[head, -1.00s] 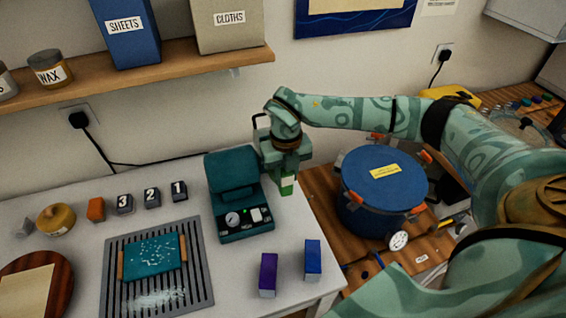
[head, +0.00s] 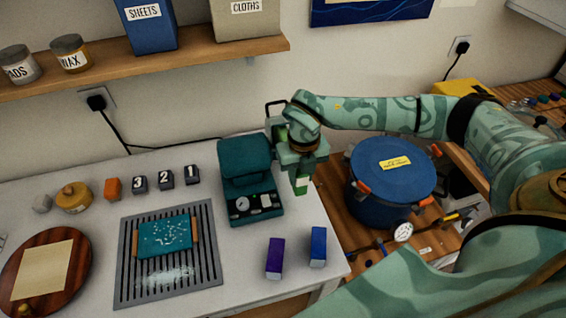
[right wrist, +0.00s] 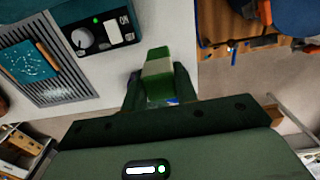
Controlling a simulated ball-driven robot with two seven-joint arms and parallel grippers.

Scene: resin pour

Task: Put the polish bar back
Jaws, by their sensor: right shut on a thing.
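My right gripper (head: 302,182) is shut on a green bar (head: 303,188) with a pale label band. It holds the bar to the right of the teal machine, near the table's right edge. In the right wrist view the green bar (right wrist: 157,62) sits between the two fingers (right wrist: 158,88), with its pale band showing. A purple bar (head: 274,258) and a blue bar (head: 318,246) stand apart on the table in front of it. I cannot tell whether the green bar touches the table. My left gripper is out of view.
The teal machine (head: 252,205) with dial stands left of the gripper. A grate (head: 125,265) bears a teal workpiece (head: 166,235). Numbered blocks (head: 166,179) stand behind it. A blue pot (head: 388,190) stands on the wooden surface at right. White tabletop around the two bars is clear.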

